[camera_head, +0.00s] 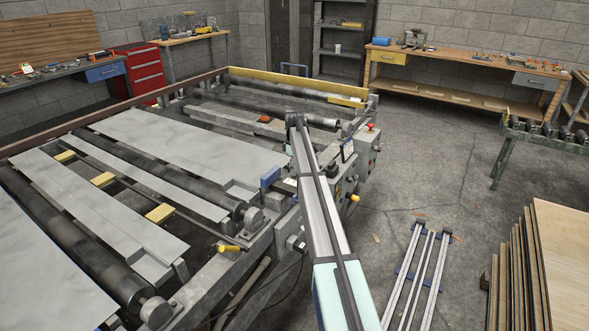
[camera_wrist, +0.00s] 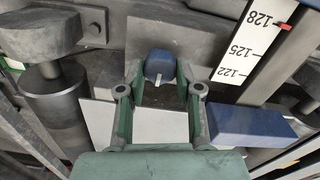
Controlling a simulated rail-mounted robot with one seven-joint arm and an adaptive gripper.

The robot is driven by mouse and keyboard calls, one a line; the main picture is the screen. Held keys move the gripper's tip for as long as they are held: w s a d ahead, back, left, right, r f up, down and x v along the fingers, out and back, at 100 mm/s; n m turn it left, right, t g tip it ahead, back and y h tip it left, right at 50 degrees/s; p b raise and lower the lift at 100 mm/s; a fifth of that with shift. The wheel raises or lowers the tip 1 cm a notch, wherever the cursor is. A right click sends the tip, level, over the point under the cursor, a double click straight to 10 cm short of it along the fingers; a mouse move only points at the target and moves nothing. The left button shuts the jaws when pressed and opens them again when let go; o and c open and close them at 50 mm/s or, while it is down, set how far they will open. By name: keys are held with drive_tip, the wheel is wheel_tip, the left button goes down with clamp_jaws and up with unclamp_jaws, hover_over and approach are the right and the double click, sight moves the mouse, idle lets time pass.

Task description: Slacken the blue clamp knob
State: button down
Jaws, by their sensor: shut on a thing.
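The blue clamp knob (camera_wrist: 159,64) is at the upper middle of the wrist view, with a pale pointer mark on its lower front. It sits against a grey metal plate. My gripper (camera_wrist: 160,82) reaches up to it with one green-and-grey finger on each side, shut on the knob. The exact contact at the fingertips is hard to see. In the head view my arm reaches over the machine's near right side; the knob and fingertips are hidden there.
A white scale (camera_wrist: 254,42) reading 122, 125 and 128, with a red pointer (camera_wrist: 284,27), stands right of the knob. A blue block (camera_wrist: 250,126) lies close to my right finger. A dark roller end (camera_wrist: 62,100) is at left. Veneer sheets (camera_head: 562,260) stand at lower right.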

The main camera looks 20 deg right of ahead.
drive_tip(key=shift+s+f, duration=0.1)
drive_tip(key=c, duration=0.8)
unclamp_jaws()
drive_tip(key=shift+o, duration=0.2)
drive_tip(key=shift+r, duration=0.4)
wheel_tip(320, 180, up, 11)
drive_tip(key=shift+r, duration=0.15)
